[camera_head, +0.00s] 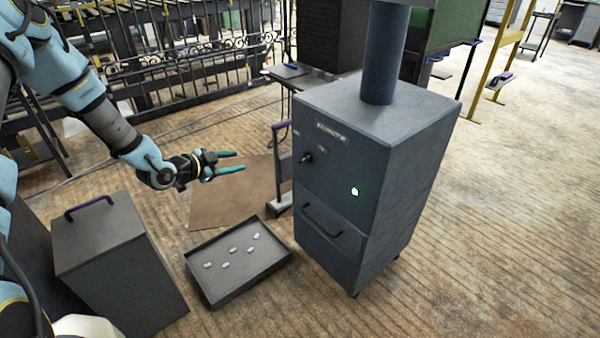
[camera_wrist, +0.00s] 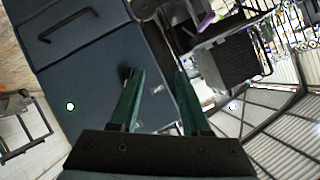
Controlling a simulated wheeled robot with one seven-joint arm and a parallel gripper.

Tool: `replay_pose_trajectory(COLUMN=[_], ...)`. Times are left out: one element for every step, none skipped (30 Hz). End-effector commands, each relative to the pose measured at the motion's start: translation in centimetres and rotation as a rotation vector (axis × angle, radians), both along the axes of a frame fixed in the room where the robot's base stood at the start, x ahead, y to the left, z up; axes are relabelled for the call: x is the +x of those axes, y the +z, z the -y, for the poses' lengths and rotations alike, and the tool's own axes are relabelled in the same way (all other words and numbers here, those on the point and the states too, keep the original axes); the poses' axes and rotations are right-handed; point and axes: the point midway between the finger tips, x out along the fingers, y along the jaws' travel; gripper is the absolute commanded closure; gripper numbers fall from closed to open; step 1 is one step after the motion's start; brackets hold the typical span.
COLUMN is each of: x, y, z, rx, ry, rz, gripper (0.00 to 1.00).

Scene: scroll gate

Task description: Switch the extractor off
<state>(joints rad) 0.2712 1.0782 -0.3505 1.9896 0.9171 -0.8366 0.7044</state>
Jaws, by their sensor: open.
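The extractor (camera_head: 375,170) is a blue-grey cabinet with a thick pipe rising from its top, and it also shows in the wrist view (camera_wrist: 85,70). Its front has a name label, a dark knob (camera_head: 307,157) on the left and a lit green lamp (camera_head: 354,191). In the wrist view the knob (camera_wrist: 126,72) is partly behind a finger, and the lamp (camera_wrist: 70,106) glows whitish. My gripper (camera_head: 238,161) is open and empty, to the left of the knob and apart from it. Its green fingers point toward the cabinet; they also fill the wrist view's middle (camera_wrist: 155,75).
A drawer handle (camera_head: 322,219) sits low on the cabinet front. A black tray (camera_head: 278,262) with several small pale pieces lies on the floor. A grey box (camera_head: 110,250) with a purple handle stands left. A trolley with a purple handle (camera_head: 279,165) stands by the cabinet's left side.

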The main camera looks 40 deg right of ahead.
Motion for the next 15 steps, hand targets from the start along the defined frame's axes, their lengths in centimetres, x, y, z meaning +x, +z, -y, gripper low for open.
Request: replay_pose_trajectory(x=[-1.7, -2.6, -3.8, -4.5, -5.3, -6.1, -6.6, -7.1, -7.6, -7.9, -8.1, -8.3, -8.4, -8.4, -8.5], y=[-2.2, -2.7, -3.2, -3.5, -3.7, -3.9, -4.1, -4.2, -4.2, -4.3, -4.2, -4.2, -4.2, -4.1, -4.1], z=[1.9, 2.9, 4.0, 4.6, 5.2, 5.8, 6.1, 6.4, 6.7, 6.9, 7.0, 7.2, 7.3, 7.5, 7.9], rx=[-0.075, -0.120, -0.176, -0.217, -0.254, -0.298, -0.326, -0.351, -0.379, -0.393, -0.407, -0.417, -0.422, -0.425, -0.426], ry=[-0.059, -0.090, -0.126, -0.149, -0.169, -0.190, -0.202, -0.214, -0.223, -0.230, -0.234, -0.238, -0.240, -0.241, -0.241], rz=[0.019, 0.036, 0.055, 0.070, 0.081, 0.095, 0.104, 0.112, 0.120, 0.125, 0.128, 0.133, 0.135, 0.136, 0.136], gripper=[0.53, 0.53, 0.53, 0.53, 0.53, 0.53, 0.53, 0.53, 0.53, 0.53, 0.53, 0.53, 0.53, 0.53, 0.53])
